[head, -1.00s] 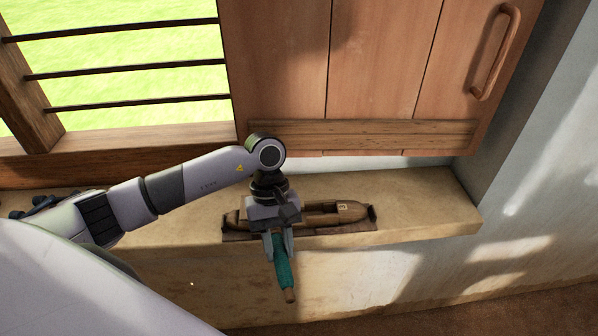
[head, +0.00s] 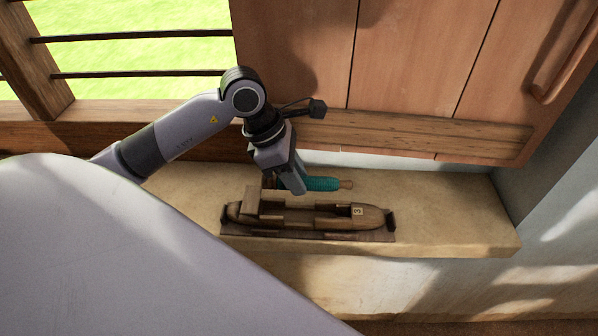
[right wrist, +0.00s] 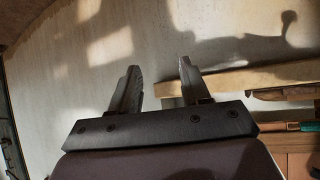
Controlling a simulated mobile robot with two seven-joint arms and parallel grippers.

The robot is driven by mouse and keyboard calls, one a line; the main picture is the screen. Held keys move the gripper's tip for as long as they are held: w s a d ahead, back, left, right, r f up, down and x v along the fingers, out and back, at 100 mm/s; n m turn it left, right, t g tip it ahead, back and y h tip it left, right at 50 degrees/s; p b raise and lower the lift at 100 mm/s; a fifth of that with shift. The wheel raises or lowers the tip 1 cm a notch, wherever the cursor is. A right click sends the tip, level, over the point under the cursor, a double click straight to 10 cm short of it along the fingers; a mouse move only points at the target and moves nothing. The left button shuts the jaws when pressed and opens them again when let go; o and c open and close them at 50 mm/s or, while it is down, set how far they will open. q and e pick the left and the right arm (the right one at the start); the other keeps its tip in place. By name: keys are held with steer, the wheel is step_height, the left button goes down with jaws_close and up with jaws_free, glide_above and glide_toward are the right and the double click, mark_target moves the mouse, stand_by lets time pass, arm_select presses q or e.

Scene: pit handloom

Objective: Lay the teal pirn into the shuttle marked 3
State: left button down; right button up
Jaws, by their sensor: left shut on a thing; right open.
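The teal pirn (head: 322,184) is held roughly level in my left gripper (head: 287,186), its wooden tip pointing right. In the head view it appears just behind the shuttle, apart from it; its height above the ledge is hard to judge. The gripper's fingers hide the pirn's left part. The wooden shuttle marked 3 (head: 371,216) lies lengthwise below it in the picture, its long hollow facing up and looking empty. In the right wrist view my right gripper (right wrist: 158,72) is open and empty, and a teal piece, probably the pirn (right wrist: 300,127), shows at the right edge.
The shuttle rests on a dark wooden holder (head: 330,236) with raised ends. The pale ledge (head: 455,215) is clear to the right. Behind it stand a wooden shutter (head: 400,60) and a barred window (head: 140,55). My own pale body covers the lower left.

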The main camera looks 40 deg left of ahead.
arm_select(q)
steer(key=shift+f+b, duration=0.6)
steer(key=shift+f, duration=0.25)
step_height(320, 180, down, 2)
steer(key=shift+f+b, duration=0.25)
steer(key=shift+b, duration=0.6)
step_height(320, 180, down, 3)
steer(key=b, duration=0.2)
steer(key=shift+f+b, duration=0.15)
steer(key=shift+b, duration=0.15)
steer(key=shift+f+b, duration=0.35)
steer(key=shift+f, duration=0.05)
arm_select(e)
steer(key=f, duration=0.2)
steer(key=a+f, duration=0.1)
steer(key=f, duration=0.1)
steer(key=shift+w, duration=0.35)
arm_select(q)
steer(key=c, duration=0.8)
jaws_free()
arm_select(e)
steer(key=shift+a, duration=0.1)
